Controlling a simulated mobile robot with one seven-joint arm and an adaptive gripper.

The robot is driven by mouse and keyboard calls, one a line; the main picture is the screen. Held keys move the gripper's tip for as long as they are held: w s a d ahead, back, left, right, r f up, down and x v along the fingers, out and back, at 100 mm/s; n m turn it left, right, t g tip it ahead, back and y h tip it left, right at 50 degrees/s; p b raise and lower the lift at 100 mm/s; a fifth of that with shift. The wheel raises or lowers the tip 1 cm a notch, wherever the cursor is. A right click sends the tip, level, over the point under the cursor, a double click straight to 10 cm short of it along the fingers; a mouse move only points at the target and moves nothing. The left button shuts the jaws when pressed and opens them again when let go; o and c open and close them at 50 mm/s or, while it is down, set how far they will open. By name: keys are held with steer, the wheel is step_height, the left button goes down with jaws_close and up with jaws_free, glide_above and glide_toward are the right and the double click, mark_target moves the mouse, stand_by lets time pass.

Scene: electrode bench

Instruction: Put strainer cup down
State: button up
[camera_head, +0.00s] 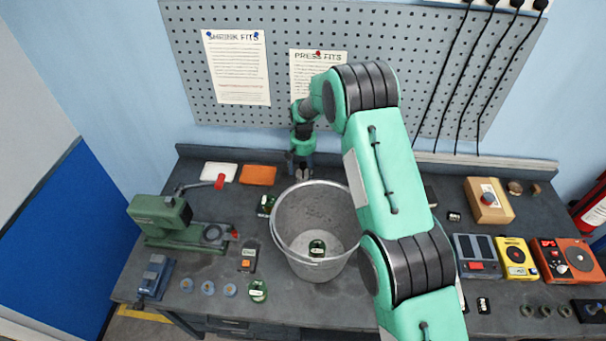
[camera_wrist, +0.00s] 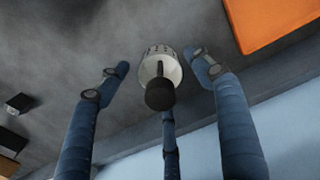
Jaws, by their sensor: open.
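The strainer cup (camera_wrist: 150,66) is a small pale cup with a perforated side and a black round knob on a stem. In the wrist view it stands between the fingers of my gripper (camera_wrist: 158,74), with a visible gap on each side. My gripper is open and not closed on the cup. The cup appears to rest on the dark bench, though its base is partly hidden. In the head view my gripper (camera_head: 302,166) is low over the back of the bench, behind the bucket; the cup is too small to make out clearly there.
An orange block (camera_head: 258,175) and a white block (camera_head: 218,172) lie to the left. A green press (camera_head: 162,217) stands at the left. The pegboard (camera_head: 400,60) rises behind.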

step_height(320, 180, up, 9)
steer(key=shift+f, duration=0.2)
stand_by(1.0)
steer(key=shift+r, duration=0.2)
steer(key=s+d+r+t, duration=0.1)
steer(key=s+d+r, duration=0.25)
steer(key=r, duration=0.55)
steer(key=s+d+r, duration=0.3)
steer(key=d+r, duration=0.2)
steer(key=r, duration=0.4)
steer(key=s+d+r+m+t, duration=0.1)
steer(key=s+d+r, duration=0.5)
steer(key=s+r, duration=0.35)
steer(key=s+d+r+t, duration=0.1)
steer(key=s+d+r, duration=0.6)
steer(key=s+r, duration=0.3)
steer(key=s+d+t, duration=0.1)
steer(key=s+d, duration=0.2)
steer(key=s, duration=1)
steer(key=s+d+t, duration=0.1)
steer(key=s+d, duration=0.3)
steer(key=s, duration=1)
steer(key=shift+d+f+m+t, duration=0.25)
steer(key=shift+f+m+t, duration=0.05)
steer(key=shift+f+m, duration=0.1)
